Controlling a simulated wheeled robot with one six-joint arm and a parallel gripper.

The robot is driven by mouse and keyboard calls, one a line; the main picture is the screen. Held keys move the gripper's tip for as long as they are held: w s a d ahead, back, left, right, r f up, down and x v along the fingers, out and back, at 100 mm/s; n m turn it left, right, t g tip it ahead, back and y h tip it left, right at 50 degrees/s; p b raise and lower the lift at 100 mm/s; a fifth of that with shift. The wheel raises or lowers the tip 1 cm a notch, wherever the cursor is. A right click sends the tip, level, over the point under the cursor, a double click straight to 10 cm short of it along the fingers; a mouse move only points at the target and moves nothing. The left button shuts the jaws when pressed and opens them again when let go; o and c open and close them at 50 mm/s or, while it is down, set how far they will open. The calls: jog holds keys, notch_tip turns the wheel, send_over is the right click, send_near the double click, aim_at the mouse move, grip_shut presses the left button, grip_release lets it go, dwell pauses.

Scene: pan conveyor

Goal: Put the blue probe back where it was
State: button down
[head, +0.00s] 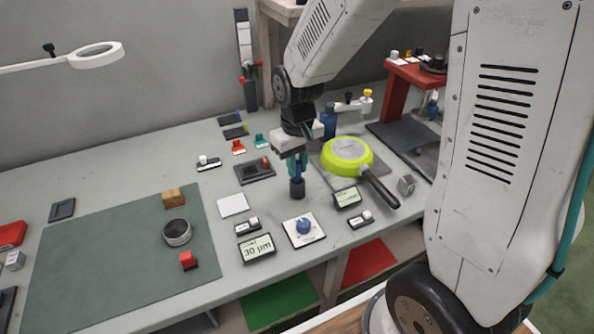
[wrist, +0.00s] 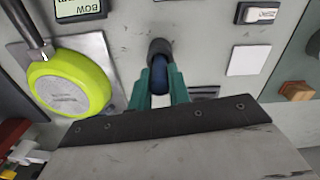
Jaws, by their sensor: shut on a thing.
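My gripper (head: 297,172) points down over the middle of the grey bench. In the wrist view its teal fingers (wrist: 159,84) are shut on the blue probe (wrist: 158,73), one on each side. The probe stands about upright. A dark round cup (wrist: 159,47) is at the probe's lower end; in the head view this dark cylinder (head: 297,188) shows just under the fingertips. I cannot tell how deep the probe sits in it, or whether the cup touches the bench. The fingers hide most of the probe in the head view.
A lime-green pan (head: 347,154) on a grey plate is close right of my gripper. A white dial box (head: 303,230), a display (head: 257,248) and a small screen (head: 347,198) stand in front. A dark tray (head: 255,171) and white square (head: 233,205) are left. A blue bottle (head: 328,121) stands behind.

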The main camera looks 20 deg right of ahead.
jog(key=shift+f, duration=1.05)
jog(key=shift+f, duration=0.2)
jog(key=c, duration=1.3)
grip_release()
jog(key=shift+r, duration=0.1)
notch_tip(320, 180, up, 11)
jog(key=shift+r, duration=0.15)
jog(key=shift+s+r, duration=0.15)
jog(key=shift+r, duration=0.45)
jog(key=shift+m+t, duration=0.6)
jog(key=shift+m, duration=0.3)
jog(key=s+d+r, duration=0.1)
jog(key=s+r, duration=0.1)
jog(key=s, duration=0.5)
jog(key=s+d+r, duration=0.1)
jog(key=s+r, duration=0.1)
jog(key=s, duration=0.5)
jog(key=s+d+r, duration=0.1)
jog(key=s+r, duration=0.2)
jog(key=s, duration=0.4)
jog(key=shift+s+r, duration=0.1)
jog(key=shift+s, duration=0.3)
